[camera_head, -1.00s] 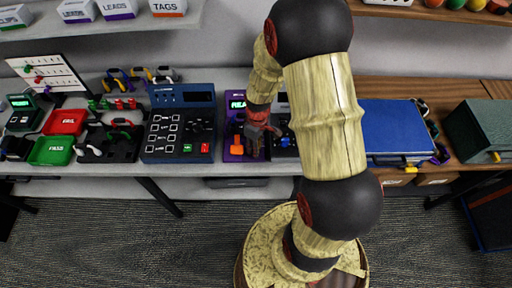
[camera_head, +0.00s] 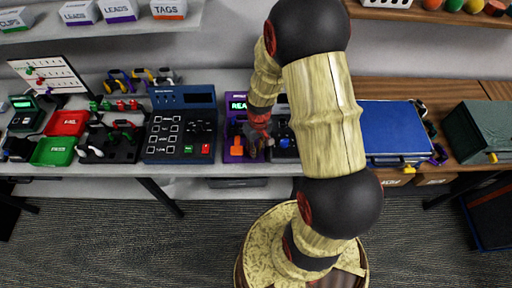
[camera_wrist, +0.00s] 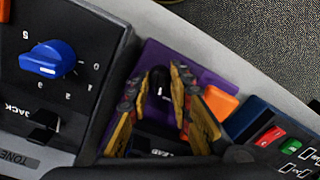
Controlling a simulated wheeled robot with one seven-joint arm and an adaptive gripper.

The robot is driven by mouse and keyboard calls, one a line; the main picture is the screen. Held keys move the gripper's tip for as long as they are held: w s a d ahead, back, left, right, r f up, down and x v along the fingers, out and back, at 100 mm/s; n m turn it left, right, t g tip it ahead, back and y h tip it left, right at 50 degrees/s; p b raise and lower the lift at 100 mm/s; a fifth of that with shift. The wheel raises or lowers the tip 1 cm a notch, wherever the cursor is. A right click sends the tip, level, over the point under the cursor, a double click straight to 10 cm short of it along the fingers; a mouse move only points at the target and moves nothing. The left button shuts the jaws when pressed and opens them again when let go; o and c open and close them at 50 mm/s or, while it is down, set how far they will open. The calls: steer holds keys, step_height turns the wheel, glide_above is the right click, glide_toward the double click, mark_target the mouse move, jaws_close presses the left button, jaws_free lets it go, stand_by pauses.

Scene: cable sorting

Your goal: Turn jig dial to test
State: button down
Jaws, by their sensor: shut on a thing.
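The purple jig (camera_head: 233,157) stands on the bench with a green-lit display (camera_head: 238,103) whose visible letters start with "REA". An orange block (camera_head: 237,150) sits on its front; it also shows in the wrist view (camera_wrist: 220,102). In the wrist view the black jig dial (camera_wrist: 158,88) stands between the two fingers of my gripper (camera_wrist: 160,76), which is shut on it. In the head view my gripper (camera_head: 259,140) is over the jig's right side, and my arm hides part of it. The dial's markings are hidden by the fingers.
A black unit with a blue numbered knob (camera_wrist: 48,59) stands beside the jig. A dark blue keypad box (camera_head: 181,128) is left of the jig. A blue case (camera_head: 393,128) lies right of my arm. Red (camera_head: 67,123) and green (camera_head: 53,152) trays are at far left.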

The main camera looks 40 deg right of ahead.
steer(key=m+p, duration=0.2)
steer(key=m, duration=0.4)
steer(key=shift+r+m, duration=0.15)
steer(key=shift+m, duration=0.15)
steer(key=m+p, duration=0.2)
steer(key=m, duration=0.1)
steer(key=shift+m+t+p, duration=0.3)
steer(key=shift+m+p, duration=0.7)
steer(key=shift+m, duration=0.6)
steer(key=c, duration=1.6)
jaws_free()
steer(key=r, duration=1.1)
steer(key=shift+s+r, duration=0.35)
